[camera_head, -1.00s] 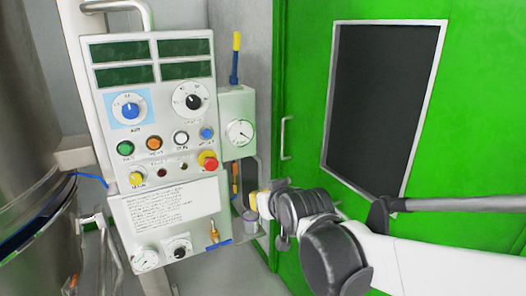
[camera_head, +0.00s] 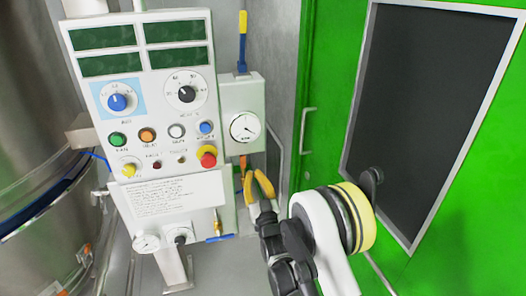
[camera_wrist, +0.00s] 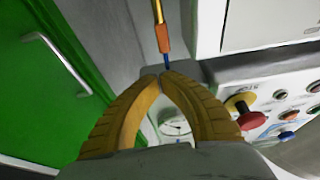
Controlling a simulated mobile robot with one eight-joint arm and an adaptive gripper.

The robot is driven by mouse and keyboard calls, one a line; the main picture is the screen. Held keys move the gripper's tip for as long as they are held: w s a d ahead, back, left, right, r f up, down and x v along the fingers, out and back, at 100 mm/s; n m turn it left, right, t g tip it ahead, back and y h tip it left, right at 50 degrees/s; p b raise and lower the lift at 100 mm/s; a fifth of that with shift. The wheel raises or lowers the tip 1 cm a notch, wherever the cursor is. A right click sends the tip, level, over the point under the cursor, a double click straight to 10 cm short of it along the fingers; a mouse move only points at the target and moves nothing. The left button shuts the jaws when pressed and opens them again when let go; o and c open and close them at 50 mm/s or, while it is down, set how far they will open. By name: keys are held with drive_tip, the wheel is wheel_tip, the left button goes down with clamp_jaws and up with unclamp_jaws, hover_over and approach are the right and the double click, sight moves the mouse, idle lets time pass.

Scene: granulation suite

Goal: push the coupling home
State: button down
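A slim orange fitting, apparently the coupling (camera_head: 243,164), hangs just under the gauge box in the head view. In the wrist view the orange coupling (camera_wrist: 163,37) has a blue tip and a thin metallic stem. My gripper (camera_head: 254,173) has yellow fingers and is close below and beside it. In the wrist view my gripper's fingertips (camera_wrist: 161,76) meet or nearly meet, with the fingers bowed apart behind and nothing between the tips. The blue tip lies just beyond them; I cannot tell whether they touch.
The control panel (camera_head: 155,110) stands left, with a red stop button (camera_head: 208,156). The gauge box (camera_head: 243,100) is above the gripper. A brass fitting with a blue lever (camera_head: 219,238) is low on the panel. A green door (camera_head: 330,120) with a handle is right; a steel vessel (camera_head: 30,130) is left.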

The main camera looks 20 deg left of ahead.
sight(243, 161)
drive_tip(key=b+x, duration=0.2)
drive_tip(key=x, duration=0.7)
drive_tip(key=shift+w+a+r, duration=0.2)
drive_tip(key=shift+w+a, duration=0.05)
drive_tip(key=shift+w, duration=0.05)
wheel_tip(243, 161, down, 5)
drive_tip(key=b, duration=0.3)
drive_tip(key=shift+r, duration=0.1)
drive_tip(key=shift+s, duration=0.1)
